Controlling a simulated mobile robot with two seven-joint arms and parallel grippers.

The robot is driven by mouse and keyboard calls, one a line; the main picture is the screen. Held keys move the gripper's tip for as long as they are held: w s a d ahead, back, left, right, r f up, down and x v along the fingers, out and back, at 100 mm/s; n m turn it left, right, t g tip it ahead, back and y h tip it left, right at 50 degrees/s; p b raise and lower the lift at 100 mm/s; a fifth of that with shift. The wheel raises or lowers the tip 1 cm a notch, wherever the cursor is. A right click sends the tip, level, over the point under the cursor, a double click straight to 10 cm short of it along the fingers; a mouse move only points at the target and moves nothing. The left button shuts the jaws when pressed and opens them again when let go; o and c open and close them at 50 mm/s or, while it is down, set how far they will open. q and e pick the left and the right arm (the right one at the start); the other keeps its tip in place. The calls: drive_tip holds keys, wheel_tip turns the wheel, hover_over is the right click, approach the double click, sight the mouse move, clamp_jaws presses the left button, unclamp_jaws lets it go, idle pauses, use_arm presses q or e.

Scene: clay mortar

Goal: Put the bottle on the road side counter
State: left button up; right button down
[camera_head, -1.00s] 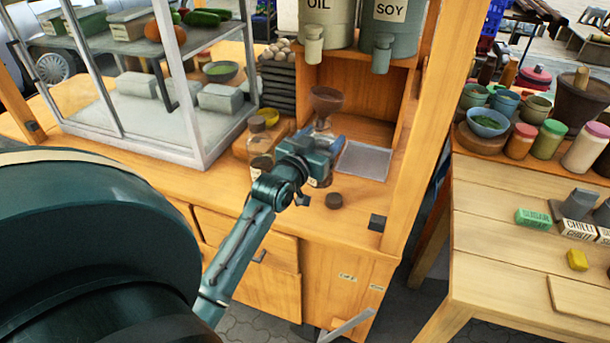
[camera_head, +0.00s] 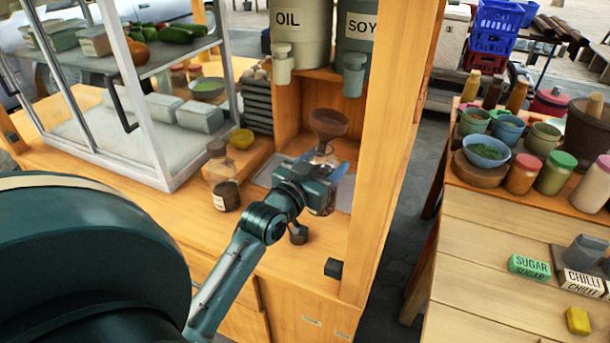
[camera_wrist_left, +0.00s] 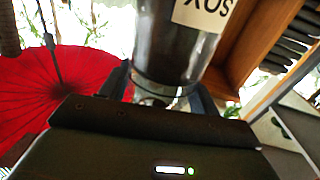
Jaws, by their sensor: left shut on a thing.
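My left gripper (camera_head: 325,178) is shut on a clear glass bottle (camera_head: 320,204) with dark contents. In the left wrist view the bottle (camera_wrist_left: 172,60) shows between the fingers, picture upside down, with a pale label. A brown funnel (camera_head: 328,123) shows directly above it, seemingly in its mouth. The bottle looks upright over the cart's wooden counter (camera_head: 250,240); whether it touches cannot be told. A second labelled bottle (camera_head: 226,195) stands left of my gripper. A slatted wooden table (camera_head: 465,235) stands at the right. The task does not show which surface is the road side counter. My right gripper is not in view.
A cart post (camera_head: 388,150) rises close right of the bottle. A glass case (camera_head: 150,120) stands left. Oil (camera_head: 298,40) and soy (camera_head: 360,50) containers sit above. A small dark cap (camera_head: 298,235) lies on the counter. Jars and bowls crowd the right table's back; its front left is clear.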

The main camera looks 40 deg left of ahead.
use_arm(q)
drive_tip(key=shift+f, duration=2.8)
drive_tip(key=shift+f+b, duration=0.15)
drive_tip(key=shift+b, duration=0.15)
drive_tip(key=o, duration=1.7)
drive_tip(key=shift+f, duration=0.1)
drive_tip(key=s, duration=1.2)
drive_tip(key=shift+d+r+b, duration=0.2)
drive_tip(key=shift+d+b, duration=0.2)
